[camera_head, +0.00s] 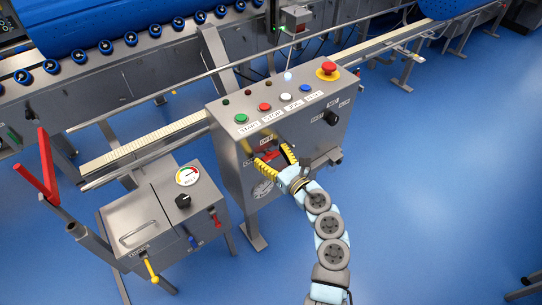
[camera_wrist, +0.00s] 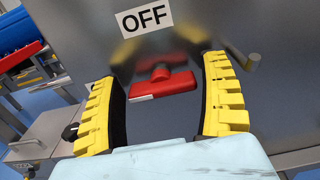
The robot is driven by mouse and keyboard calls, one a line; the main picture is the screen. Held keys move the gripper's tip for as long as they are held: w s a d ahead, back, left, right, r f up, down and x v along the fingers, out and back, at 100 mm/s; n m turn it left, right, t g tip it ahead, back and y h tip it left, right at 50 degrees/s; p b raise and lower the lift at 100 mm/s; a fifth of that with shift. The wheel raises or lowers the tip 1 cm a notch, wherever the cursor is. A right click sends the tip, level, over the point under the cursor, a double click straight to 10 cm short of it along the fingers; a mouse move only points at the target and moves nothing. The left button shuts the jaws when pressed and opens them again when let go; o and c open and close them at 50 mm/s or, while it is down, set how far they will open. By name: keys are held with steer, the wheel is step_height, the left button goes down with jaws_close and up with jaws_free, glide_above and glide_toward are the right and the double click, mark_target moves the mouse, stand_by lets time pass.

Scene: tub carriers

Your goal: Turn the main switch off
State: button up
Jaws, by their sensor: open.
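The main switch is a red bar handle (camera_wrist: 165,84) on the grey panel face in the wrist view. It lies nearly level, slightly tilted, with a white mark at its left end. An OFF label (camera_wrist: 144,18) is above it. In the head view the red handle (camera_head: 268,153) shows partly between my fingers on the front of the control box (camera_head: 225,160). My gripper (camera_head: 274,156) is open, its yellow fingers on either side of the handle. In the wrist view my gripper (camera_wrist: 160,92) shows a gap between each finger and the handle.
The box top carries several coloured buttons and a red emergency stop (camera_head: 327,70). A black knob (camera_head: 331,117) is on the front at right. Blue floor is clear at right.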

steer(key=c, duration=0.9)
